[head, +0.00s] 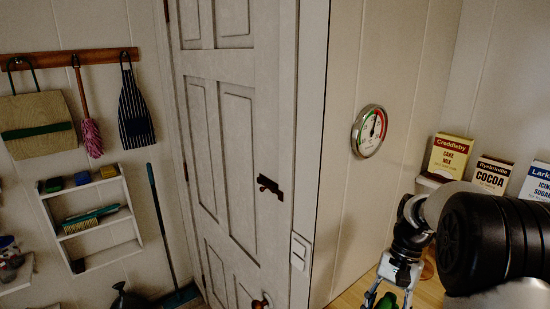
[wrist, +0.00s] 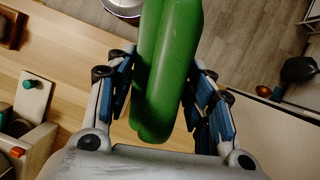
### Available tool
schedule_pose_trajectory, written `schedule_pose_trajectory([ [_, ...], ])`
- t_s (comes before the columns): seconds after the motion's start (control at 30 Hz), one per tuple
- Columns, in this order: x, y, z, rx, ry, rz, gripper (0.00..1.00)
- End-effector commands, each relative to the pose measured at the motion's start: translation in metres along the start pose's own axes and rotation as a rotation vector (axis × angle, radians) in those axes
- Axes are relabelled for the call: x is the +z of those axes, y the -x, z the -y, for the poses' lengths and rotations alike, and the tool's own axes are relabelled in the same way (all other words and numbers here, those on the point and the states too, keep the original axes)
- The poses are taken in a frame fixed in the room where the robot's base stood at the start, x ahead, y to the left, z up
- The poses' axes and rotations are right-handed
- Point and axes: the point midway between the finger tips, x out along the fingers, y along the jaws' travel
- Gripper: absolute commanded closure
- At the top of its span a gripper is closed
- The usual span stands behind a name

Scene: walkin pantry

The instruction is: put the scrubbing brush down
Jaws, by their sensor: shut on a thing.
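A long green thing with a groove along it, which I take to be the scrubbing brush (wrist: 169,65), stands between the fingers of my gripper (wrist: 166,92) in the wrist view. The blue-padded fingers are shut on it from both sides. No bristles show, and its far end is cut off by the top of the picture. In the head view my gripper (head: 385,300) is at the bottom edge, over a wooden counter (head: 352,297), with a little green showing at its fingers. The wrist view shows bare wood (wrist: 65,92) left of the brush and grey floor (wrist: 240,35) on the right.
Boxes of cake mix (head: 450,156), cocoa (head: 492,174) and icing sugar (head: 537,182) stand behind my arm. A white wall rack (head: 97,236) at the left holds another brush (head: 93,219). A panelled door (head: 240,130) stands between. Several objects, one a pale board (wrist: 34,95), lie at the wrist view's left.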

Motion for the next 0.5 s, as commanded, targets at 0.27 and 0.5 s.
schedule_pose_trajectory([
  [0.27,0.023,-0.066,0.045,0.153,0.363,0.002,0.78],
  [0.5,0.04,-0.107,0.068,0.254,0.623,0.008,0.78],
])
